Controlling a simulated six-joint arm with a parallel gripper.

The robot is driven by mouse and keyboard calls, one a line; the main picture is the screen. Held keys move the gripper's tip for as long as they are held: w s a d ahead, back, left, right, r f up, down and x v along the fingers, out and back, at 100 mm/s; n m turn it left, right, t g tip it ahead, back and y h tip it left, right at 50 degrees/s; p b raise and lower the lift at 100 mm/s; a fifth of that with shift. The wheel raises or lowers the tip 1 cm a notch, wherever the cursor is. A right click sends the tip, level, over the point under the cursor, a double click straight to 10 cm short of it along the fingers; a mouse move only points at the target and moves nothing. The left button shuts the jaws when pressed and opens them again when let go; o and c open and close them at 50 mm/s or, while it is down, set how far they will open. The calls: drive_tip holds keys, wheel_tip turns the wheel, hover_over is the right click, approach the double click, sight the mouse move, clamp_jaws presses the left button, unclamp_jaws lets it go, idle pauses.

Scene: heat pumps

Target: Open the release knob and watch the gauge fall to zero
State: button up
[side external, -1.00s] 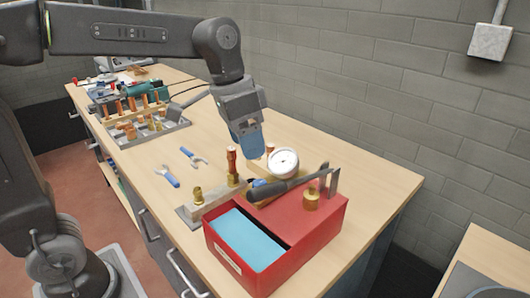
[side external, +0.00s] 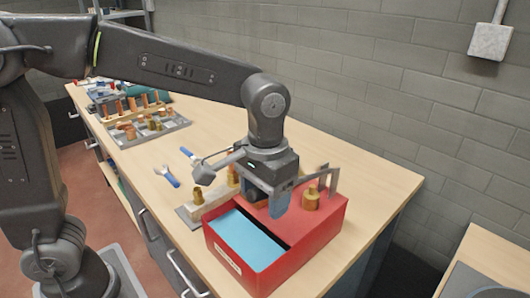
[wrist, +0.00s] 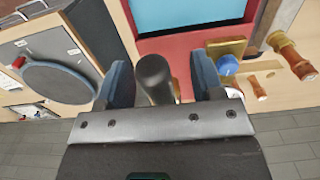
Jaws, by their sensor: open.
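The red test pump box (side external: 322,232) with a blue-filled tray (side external: 245,241) stands at the front of the bench. My gripper (side external: 275,200) is low over the box, pointing down, and it hides the gauge in the side view. In the wrist view its blue fingers (wrist: 162,72) are apart, one on each side of the dark pump handle (wrist: 153,75); I cannot tell whether they touch it. The blue release knob (wrist: 228,65) shows beside a brass block (wrist: 225,46), right of the fingers and outside them. The gauge dial cannot be read.
A brass fitting (side external: 311,200) stands on the box close to my gripper. A grey block with upright fittings (side external: 197,196) is at its left. A parts tray (side external: 150,130) and a blue-handled tool (side external: 171,178) lie farther back. The bench's right side is clear.

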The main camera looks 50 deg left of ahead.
wheel_tip(320, 180, up, 8)
drive_tip(key=shift+r, duration=0.15)
idle(0.4)
drive_tip(key=shift+s+a, duration=0.15)
drive_tip(key=shift+a, duration=0.2)
drive_tip(key=s+a+f+t, duration=0.5)
drive_tip(key=s+a+f, duration=0.1)
drive_tip(key=s+a, duration=0.5)
drive_tip(key=shift+a+f+t, duration=0.15)
drive_tip(key=shift+a+t, duration=0.25)
drive_tip(key=shift+a, duration=0.2)
drive_tip(key=shift+w, duration=0.1)
idle(0.9)
